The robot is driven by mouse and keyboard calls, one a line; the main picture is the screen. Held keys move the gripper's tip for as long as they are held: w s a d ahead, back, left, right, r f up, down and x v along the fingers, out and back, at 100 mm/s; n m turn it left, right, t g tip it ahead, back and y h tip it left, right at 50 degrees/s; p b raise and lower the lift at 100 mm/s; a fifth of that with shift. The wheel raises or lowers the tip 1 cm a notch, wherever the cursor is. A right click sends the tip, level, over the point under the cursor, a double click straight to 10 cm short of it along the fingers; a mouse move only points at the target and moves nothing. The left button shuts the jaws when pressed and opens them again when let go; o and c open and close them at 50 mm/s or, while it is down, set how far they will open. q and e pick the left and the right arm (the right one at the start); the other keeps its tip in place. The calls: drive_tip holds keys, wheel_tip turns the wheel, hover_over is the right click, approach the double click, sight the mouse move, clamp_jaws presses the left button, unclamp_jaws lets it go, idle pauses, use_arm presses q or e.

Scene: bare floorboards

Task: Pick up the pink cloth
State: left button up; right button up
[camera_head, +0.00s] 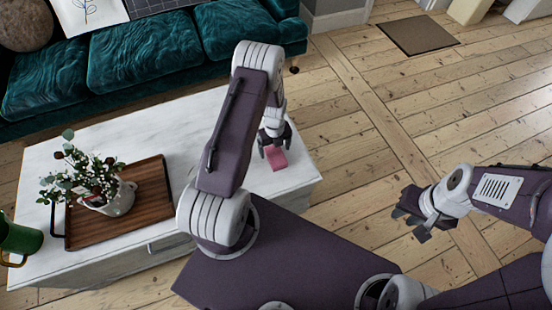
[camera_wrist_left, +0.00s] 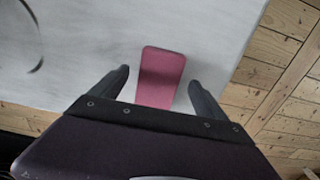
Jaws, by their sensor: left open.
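The pink cloth (camera_head: 276,158) lies on the white table (camera_head: 150,130) near its right end, as a small flat rectangle. In the left wrist view the cloth (camera_wrist_left: 161,75) lies between the two fingers, and its near end is hidden by the gripper body. My left gripper (camera_head: 275,146) is over the cloth, with its fingers apart on either side of it; it also shows in the left wrist view (camera_wrist_left: 158,92). I cannot tell whether the fingers touch the table. My right gripper (camera_head: 417,218) hangs over the floor at the right, away from the table, its jaws unclear.
A wooden tray (camera_head: 152,190) with a potted plant (camera_head: 90,176) stands on the table's left part. A green mug (camera_head: 18,238) is at the table's left edge. A teal sofa (camera_head: 145,50) stands behind. Floorboards (camera_head: 350,140) to the right are clear up to a brown mat (camera_head: 418,34).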

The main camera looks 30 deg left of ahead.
sight(275, 153)
use_arm(q)
drive_tip(key=shift+f, duration=0.85)
drive_tip(key=c, duration=1.4)
drive_tip(key=shift+r, duration=0.15)
drive_tip(key=shift+c, duration=0.2)
wheel_tip(275, 153, up, 5)
drive_tip(key=shift+d+f+p, duration=0.15)
drive_tip(key=shift+p, duration=0.65)
drive_tip(key=s+d+r+p, duration=0.2)
drive_tip(key=s+d+r, duration=0.4)
drive_tip(key=d, duration=0.3)
drive_tip(key=shift+d, duration=0.3)
